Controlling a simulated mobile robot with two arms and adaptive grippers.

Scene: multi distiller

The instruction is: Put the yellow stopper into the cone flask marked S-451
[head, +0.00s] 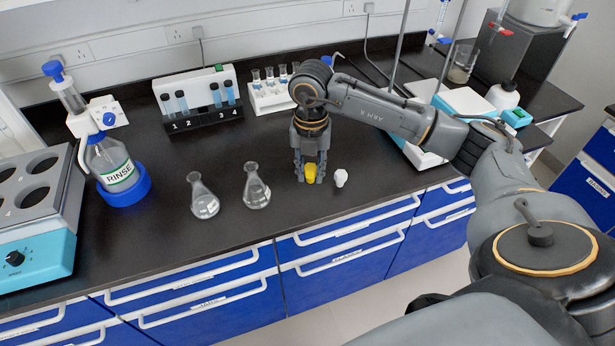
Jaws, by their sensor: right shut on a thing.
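The yellow stopper (310,173) is between the fingertips of my right gripper (308,170), which is shut on it. The gripper points down, at or just above the black bench top; the exact gap cannot be told. Two clear cone flasks stand upright to its left: a nearer-left flask (203,197) and another flask (256,188) closer to the gripper. Both look open at the neck. No S-451 marking can be read on either flask. My left gripper is not in view.
A white stopper (341,178) stands just right of the gripper. A RINSE bottle (112,166), a numbered tube rack (199,103) and a white vial rack (272,94) stand behind and left. A heating block (35,205) is at far left. The bench's front edge is close.

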